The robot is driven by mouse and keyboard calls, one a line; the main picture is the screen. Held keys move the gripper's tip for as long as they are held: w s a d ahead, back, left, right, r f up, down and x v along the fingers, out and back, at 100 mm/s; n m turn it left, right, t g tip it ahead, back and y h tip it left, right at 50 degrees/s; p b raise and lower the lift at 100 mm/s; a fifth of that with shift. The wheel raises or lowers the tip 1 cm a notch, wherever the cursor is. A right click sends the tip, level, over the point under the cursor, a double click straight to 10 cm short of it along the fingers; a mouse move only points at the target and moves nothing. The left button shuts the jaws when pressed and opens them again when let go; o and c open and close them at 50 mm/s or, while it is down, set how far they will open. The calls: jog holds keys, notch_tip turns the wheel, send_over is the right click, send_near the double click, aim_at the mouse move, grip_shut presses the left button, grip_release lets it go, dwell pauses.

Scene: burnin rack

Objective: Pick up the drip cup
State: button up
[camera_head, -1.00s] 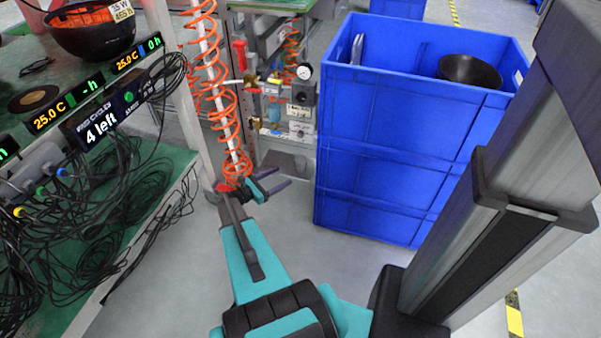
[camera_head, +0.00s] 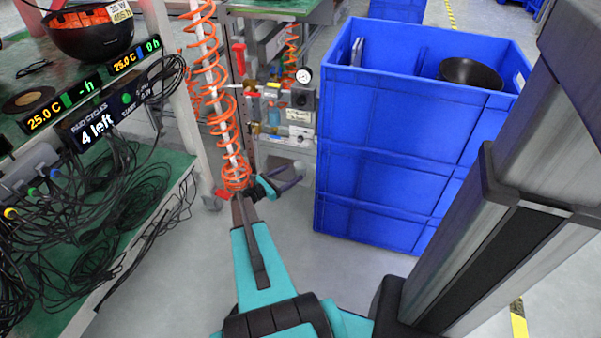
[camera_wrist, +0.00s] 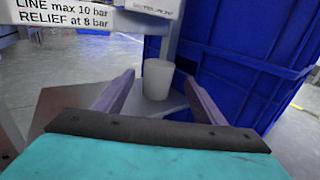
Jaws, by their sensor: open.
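A pale grey-white cup (camera_wrist: 158,79), which looks like the drip cup, stands upright in the middle of the wrist view, below a labelled panel. My gripper (camera_wrist: 160,85) is open, with its two fingers pointing toward the cup. In that view the cup shows between the fingertips, and a small gap to either side is visible; how far ahead it is I cannot tell. In the head view my gripper (camera_head: 282,182) is low in front of the air-line panel. I cannot make out the cup there.
A stack of blue crates (camera_head: 395,150) stands close to the right of my gripper, with a black bowl (camera_head: 470,73) in the top one. An orange coiled hose (camera_head: 215,100) hangs to the left. A bench with tangled black cables (camera_head: 110,200) is further left.

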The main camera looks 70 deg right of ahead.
aim_at(304, 165)
jog(key=shift+b+x, duration=0.5)
jog(key=shift+x, duration=1.85)
jog(key=shift+d, duration=0.15)
jog(key=shift+b+x, duration=1.15)
jog(key=shift+x, duration=0.8)
jog(key=shift+s+d+r, duration=0.1)
jog(key=shift+s+d, duration=0.05)
jog(key=shift+d, duration=0.4)
jog(key=shift+c, duration=0.4)
jog(key=c, duration=1)
